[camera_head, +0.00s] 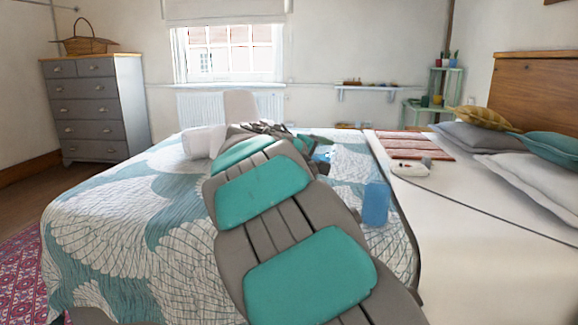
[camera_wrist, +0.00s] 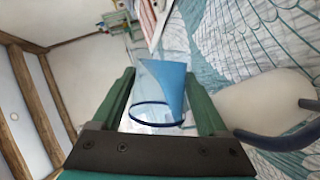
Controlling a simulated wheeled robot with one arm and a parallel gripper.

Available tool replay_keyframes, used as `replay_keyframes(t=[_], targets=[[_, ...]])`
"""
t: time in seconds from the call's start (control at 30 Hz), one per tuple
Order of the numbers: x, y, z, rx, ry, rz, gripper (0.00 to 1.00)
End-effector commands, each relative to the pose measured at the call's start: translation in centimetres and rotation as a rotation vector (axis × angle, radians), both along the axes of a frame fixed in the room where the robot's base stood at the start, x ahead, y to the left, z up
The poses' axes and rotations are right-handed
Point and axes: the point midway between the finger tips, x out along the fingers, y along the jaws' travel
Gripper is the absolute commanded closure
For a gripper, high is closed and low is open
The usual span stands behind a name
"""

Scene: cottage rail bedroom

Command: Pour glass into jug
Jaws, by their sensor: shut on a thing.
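In the wrist view my gripper (camera_wrist: 160,108) is shut on a clear glass (camera_wrist: 150,115) with a dark blue rim, held between its two green fingers. A blue surface (camera_wrist: 172,80) shows just behind the rim; I cannot tell whether it is part of the glass. A white jug (camera_wrist: 265,105) with a dark blue rim or handle stands at the right, apart from the fingers. In the head view my gripper (camera_head: 300,142) is over the far part of the bed and mostly hidden by my arm. A pale upright object (camera_head: 240,105) shows behind it.
A white rounded object (camera_head: 198,142) lies on the patterned bed cover (camera_head: 115,215). A blue box-like object (camera_head: 376,203) stands right of my arm. A red striped cloth (camera_head: 412,145) and a small white item (camera_head: 410,169) lie near the pillows (camera_head: 480,136).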

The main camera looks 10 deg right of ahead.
Motion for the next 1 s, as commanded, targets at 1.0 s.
replay_keyframes(t=[1.0], targets=[[0.24, 0.43, 0.37, -0.108, 0.06, 0.0, 0.97]])
